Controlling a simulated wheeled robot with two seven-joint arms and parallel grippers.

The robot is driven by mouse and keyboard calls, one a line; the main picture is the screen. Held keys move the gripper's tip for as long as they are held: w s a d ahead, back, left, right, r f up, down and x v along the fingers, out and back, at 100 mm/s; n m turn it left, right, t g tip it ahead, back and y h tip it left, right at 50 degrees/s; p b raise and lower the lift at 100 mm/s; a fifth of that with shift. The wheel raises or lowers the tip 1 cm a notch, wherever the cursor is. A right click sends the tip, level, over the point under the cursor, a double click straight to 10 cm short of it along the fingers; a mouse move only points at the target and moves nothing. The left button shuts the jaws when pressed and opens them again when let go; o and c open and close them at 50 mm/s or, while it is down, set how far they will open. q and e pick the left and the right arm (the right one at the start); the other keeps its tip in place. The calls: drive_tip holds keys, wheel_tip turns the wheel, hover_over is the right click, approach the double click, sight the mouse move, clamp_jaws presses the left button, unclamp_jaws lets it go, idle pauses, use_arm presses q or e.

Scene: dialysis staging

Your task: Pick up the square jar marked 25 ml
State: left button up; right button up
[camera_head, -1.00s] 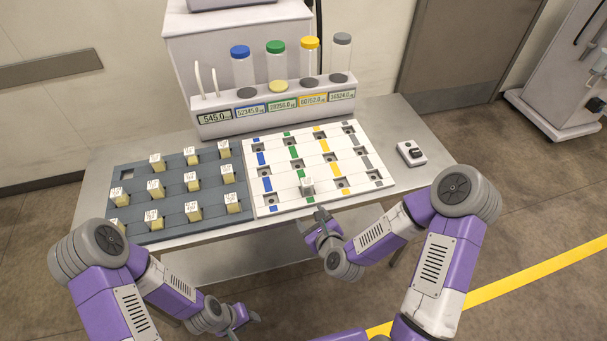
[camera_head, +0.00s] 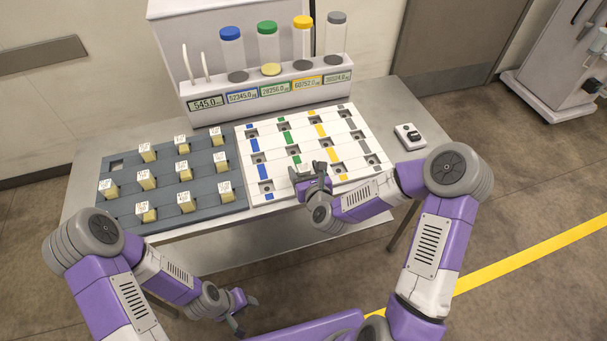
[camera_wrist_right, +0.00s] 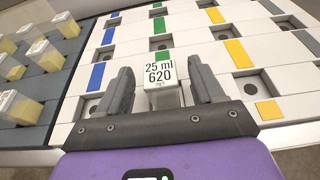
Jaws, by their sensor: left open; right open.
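The square jar marked 25 ml (camera_wrist_right: 161,80) stands on the white tray (camera_wrist_right: 215,55), its label reading "25 ml 620" in the right wrist view. My right gripper (camera_wrist_right: 162,90) is open, with one finger on each side of the jar. I cannot tell whether the fingers touch it. In the head view my right gripper (camera_head: 309,172) is over the front edge of the white tray and mostly hides the jar. My left gripper (camera_head: 243,308) is open and empty, low in front of the table.
A grey tray (camera_head: 216,205) with several pale-yellow jars stands left of the white one. Behind, a dispenser (camera_head: 265,95) holds several capped tubes. A small device (camera_head: 409,137) lies at the right of the table (camera_head: 385,95).

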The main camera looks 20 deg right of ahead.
drive_tip(key=shift+w+f, duration=0.25)
drive_tip(key=shift+w, duration=0.3)
drive_tip(key=c, duration=1.1)
